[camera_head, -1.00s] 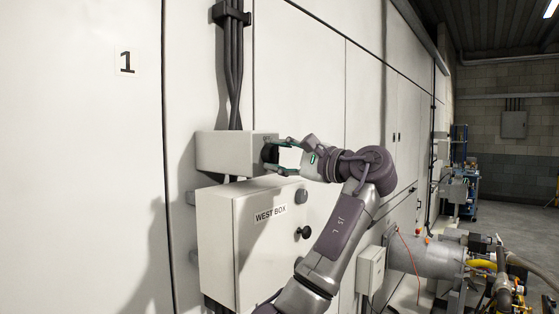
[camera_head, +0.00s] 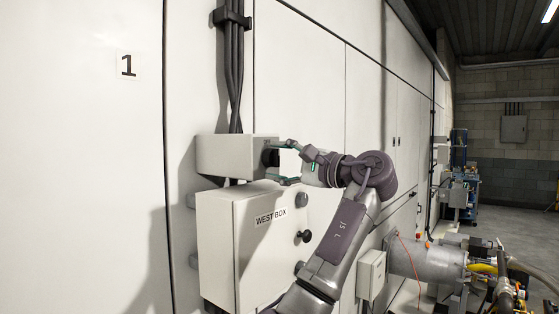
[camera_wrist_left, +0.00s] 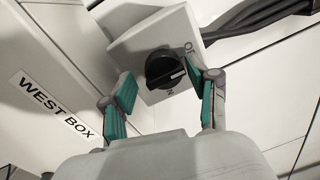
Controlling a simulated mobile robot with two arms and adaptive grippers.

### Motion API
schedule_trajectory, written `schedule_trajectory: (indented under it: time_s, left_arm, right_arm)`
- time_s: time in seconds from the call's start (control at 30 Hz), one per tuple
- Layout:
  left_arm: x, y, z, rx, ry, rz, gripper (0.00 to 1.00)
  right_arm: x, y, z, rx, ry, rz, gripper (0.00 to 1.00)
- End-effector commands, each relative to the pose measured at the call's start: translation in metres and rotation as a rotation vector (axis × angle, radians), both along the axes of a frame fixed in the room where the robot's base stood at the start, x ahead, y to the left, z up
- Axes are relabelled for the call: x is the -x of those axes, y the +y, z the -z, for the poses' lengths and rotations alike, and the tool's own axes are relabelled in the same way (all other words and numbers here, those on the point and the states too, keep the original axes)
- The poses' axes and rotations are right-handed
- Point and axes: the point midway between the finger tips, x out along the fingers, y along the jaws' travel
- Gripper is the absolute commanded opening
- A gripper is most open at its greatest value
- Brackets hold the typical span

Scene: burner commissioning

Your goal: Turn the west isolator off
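The west isolator is a pale grey box (camera_head: 228,155) on the wall above the cabinet labelled WEST BOX. Its black rotary knob (camera_head: 271,158) is on the face towards my gripper. In the left wrist view the knob (camera_wrist_left: 163,69) carries a pale mark pointing right in the picture. Partly visible letters lie above right of it and below it. My left gripper (camera_head: 288,163) is open, its fingers above and below the knob. In the left wrist view its green pads stand apart on either side of the knob, with gaps to it. My right gripper is not in view.
The WEST BOX cabinet (camera_head: 255,245) with a black knob (camera_head: 304,236) stands right below the isolator. Dark cables (camera_head: 233,75) run up from the isolator. A small grey box (camera_head: 371,272) and pipework (camera_head: 440,258) stand at the right.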

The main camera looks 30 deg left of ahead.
Motion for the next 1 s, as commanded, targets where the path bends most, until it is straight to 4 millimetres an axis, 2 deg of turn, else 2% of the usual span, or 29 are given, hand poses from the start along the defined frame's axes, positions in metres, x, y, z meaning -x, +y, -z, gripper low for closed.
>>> schedule_trajectory:
  time_s: [0.3, 0.43, 0.8, 1.0]
  left_arm:
    - [0.001, -0.001, -0.003, -0.005, -0.003, 0.001, 0.67]
    - [0.001, -0.011, -0.003, -0.005, -0.003, 0.003, 0.67]
    - [0.007, -0.086, 0.003, -0.005, -0.003, 0.005, 0.67]
    - [0.009, -0.112, 0.006, -0.002, -0.002, 0.003, 0.67]
  right_arm:
    - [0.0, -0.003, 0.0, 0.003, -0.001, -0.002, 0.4]
    - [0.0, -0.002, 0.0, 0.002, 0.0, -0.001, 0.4]
    - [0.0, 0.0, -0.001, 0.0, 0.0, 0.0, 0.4]
    - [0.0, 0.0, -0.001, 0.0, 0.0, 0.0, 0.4]
